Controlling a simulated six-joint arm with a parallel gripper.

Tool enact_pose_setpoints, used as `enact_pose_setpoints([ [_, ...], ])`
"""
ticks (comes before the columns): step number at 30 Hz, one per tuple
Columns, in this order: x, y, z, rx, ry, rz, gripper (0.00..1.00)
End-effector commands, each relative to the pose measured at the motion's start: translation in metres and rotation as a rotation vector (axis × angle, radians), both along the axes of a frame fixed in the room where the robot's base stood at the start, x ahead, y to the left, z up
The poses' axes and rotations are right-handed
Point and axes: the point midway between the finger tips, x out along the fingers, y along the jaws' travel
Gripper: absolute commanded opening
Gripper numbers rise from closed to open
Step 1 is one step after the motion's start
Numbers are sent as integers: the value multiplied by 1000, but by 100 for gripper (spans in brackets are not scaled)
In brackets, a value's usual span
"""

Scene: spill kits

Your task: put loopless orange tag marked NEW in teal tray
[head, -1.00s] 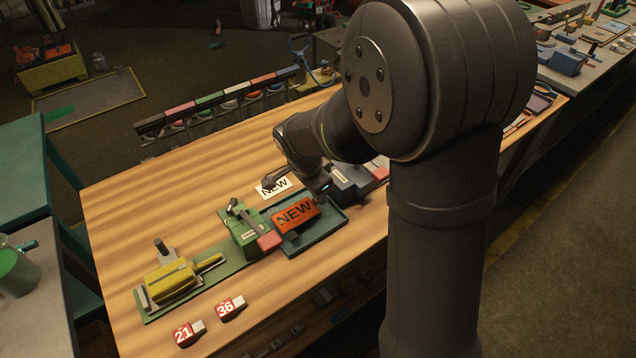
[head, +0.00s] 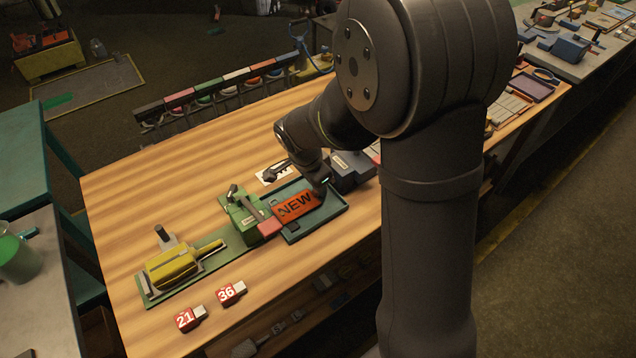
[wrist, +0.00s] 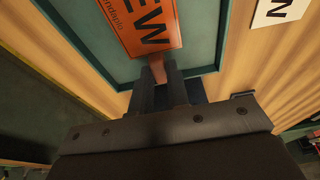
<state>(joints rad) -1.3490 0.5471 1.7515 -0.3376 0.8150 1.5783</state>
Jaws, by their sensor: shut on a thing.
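The orange tag marked NEW (head: 297,204) is over the teal tray (head: 312,230), within its rim and low over its floor; I cannot tell whether it touches the floor. In the wrist view the orange tag (wrist: 140,22) lies flat in front of my gripper (wrist: 160,82), which is shut on its narrow end. The teal tray (wrist: 207,30) spreads around the tag there. In the head view my gripper is mostly hidden by my wrist. A white tag with black letters (head: 272,174) lies on the table behind the tray; part of it also shows in the wrist view (wrist: 282,10).
A green device with a lever (head: 247,217) stands at the tray's left edge. A dark box (head: 350,170) is behind the tray at right. A yellow tool (head: 172,268) and red blocks marked 21 (head: 186,319) and 36 (head: 228,293) are at left. The table's back left is clear.

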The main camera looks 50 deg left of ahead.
Motion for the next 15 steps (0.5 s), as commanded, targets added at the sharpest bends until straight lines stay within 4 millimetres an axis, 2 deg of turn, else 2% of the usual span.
enact_pose_setpoints([
  [8, 0, 0, -4, -1, 0, 0, 0],
  [9, 0, 0, -4, -1, 0, 0, 21],
  [12, 0, 0, -4, -1, 0, 0, 41],
  [15, 0, 0, -4, -1, 0, 0, 41],
])
